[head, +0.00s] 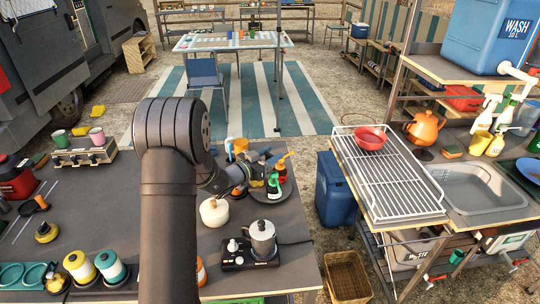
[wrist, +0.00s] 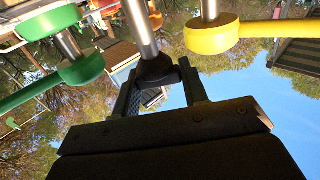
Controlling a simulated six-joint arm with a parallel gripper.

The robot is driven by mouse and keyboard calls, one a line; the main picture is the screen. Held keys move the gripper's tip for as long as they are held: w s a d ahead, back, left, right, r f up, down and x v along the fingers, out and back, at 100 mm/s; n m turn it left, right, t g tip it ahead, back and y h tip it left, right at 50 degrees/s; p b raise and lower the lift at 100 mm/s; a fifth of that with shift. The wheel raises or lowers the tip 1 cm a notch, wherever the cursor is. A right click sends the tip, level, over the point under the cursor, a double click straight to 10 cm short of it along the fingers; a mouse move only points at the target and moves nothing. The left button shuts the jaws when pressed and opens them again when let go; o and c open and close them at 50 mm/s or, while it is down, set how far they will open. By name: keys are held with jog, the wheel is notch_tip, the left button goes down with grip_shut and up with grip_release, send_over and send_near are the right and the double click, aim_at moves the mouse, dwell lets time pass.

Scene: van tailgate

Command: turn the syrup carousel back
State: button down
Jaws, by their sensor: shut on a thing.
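The syrup carousel (head: 283,192) is a dark round tray near the right edge of the grey counter, carrying several bottles with green, orange and yellow parts. My gripper (head: 250,172) reaches it from the left, and my arm hides part of it. In the wrist view my gripper (wrist: 158,82) is closed around a dark piece (wrist: 156,70) at the end of a metal rod. A yellow round part (wrist: 212,36) and a green round part (wrist: 82,70) on metal stems are close by on either side. I cannot tell exactly which carousel part is held.
A cream round pot (head: 214,211) and a moka pot (head: 262,238) on a black burner stand just in front of the carousel. A wire rack (head: 390,178) with a red bowl (head: 371,137) is to the right, across a gap with a blue bin (head: 336,190).

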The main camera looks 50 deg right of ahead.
jog(key=shift+r, duration=0.1)
jog(key=c, duration=0.8)
grip_release()
jog(key=shift+c, duration=0.2)
jog(key=a, duration=0.7)
jog(key=shift+w+a, duration=0.25)
jog(key=shift+w, duration=0.15)
